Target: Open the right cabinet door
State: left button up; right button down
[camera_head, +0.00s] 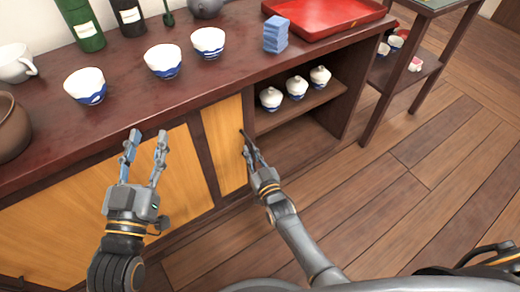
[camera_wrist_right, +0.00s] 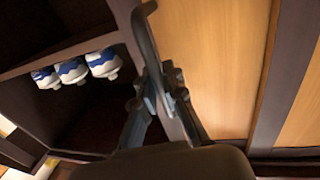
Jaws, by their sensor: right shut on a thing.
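The right cabinet door (camera_head: 224,143) is a light wood panel in a dark frame. To its right, the cabinet compartment stands open and shows its inside. In the right wrist view the door panel (camera_wrist_right: 215,60) fills the right side, with a dark curved handle (camera_wrist_right: 146,45) at its edge. My right gripper (camera_head: 248,146) is at the door's right edge. In the wrist view its fingers (camera_wrist_right: 163,92) are closed around the handle's bar. My left gripper (camera_head: 147,140) is open and empty, in front of the cabinet's left panel (camera_head: 60,210).
Inside the compartment, lidded cups (camera_head: 297,87) stand on a shelf (camera_head: 310,102). The dark countertop (camera_head: 130,95) holds bowls (camera_head: 163,61), bottles (camera_head: 80,25), blue stacked blocks (camera_head: 275,36) and a red tray (camera_head: 320,15). A side table (camera_head: 440,40) stands at right. The wooden floor (camera_head: 400,200) is clear.

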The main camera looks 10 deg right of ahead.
jog(key=shift+s+a+f, duration=0.1)
jog(key=shift+s+f, duration=0.05)
jog(key=c, duration=1.4)
grip_release()
jog(key=s, duration=0.4)
jog(key=s+d, duration=0.1)
jog(key=s, duration=0.2)
jog(key=s+d, duration=0.1)
jog(key=s, duration=0.3)
jog(key=shift+s+d, duration=0.15)
jog(key=shift+s, duration=0.2)
